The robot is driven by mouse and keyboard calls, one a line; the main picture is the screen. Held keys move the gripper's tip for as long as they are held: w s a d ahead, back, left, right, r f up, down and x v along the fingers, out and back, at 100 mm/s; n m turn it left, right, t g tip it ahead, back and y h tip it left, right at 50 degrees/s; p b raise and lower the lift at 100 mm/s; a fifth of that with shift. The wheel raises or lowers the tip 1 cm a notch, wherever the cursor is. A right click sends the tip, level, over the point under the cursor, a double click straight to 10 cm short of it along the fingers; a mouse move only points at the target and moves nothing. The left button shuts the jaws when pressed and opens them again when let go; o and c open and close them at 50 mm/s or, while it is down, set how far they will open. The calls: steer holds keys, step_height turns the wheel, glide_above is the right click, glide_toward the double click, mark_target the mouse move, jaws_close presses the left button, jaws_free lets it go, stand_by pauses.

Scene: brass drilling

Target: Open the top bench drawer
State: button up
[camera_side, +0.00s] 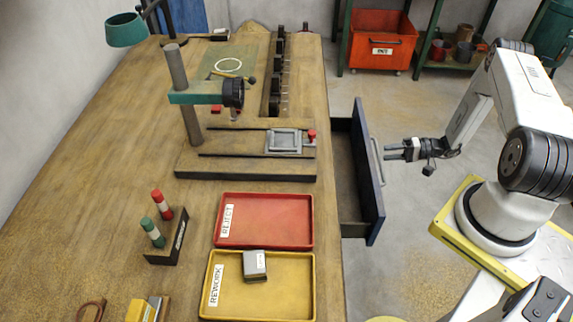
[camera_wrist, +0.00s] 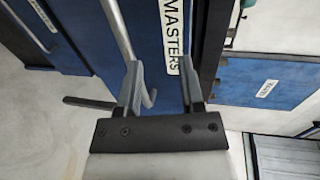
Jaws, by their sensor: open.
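The top bench drawer (camera_side: 368,170) stands pulled out from the right side of the bench, with its dark inside showing. Its blue front carries a pale bar handle (camera_side: 377,161). In the wrist view the blue front (camera_wrist: 155,45) bears a label reading MASTERS, and the handle (camera_wrist: 121,35) runs down toward the left finger. My gripper (camera_side: 388,152) is open, just to the right of the handle. In the wrist view my gripper (camera_wrist: 160,85) has its fingers apart, with the handle's lower end between them near the left finger. Contact with the handle cannot be told.
A red tray (camera_side: 308,222) and a yellow tray (camera_side: 307,290) lie on the bench (camera_side: 120,130). A drill stand (camera_side: 180,85) is behind them. Another labelled blue front (camera_wrist: 235,90) shows in the wrist view.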

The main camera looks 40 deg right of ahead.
mark_target(372, 151)
steer(key=shift+r, duration=1.95)
steer(key=shift+o, duration=0.3)
steer(key=g+h, duration=0.3)
steer(key=w+r+g+h, duration=0.1)
steer(key=g+h, duration=0.2)
steer(key=r+g+h, duration=0.1)
steer(key=g+h, duration=0.2)
steer(key=shift+w+r, duration=0.1)
steer(key=shift+w, duration=0.2)
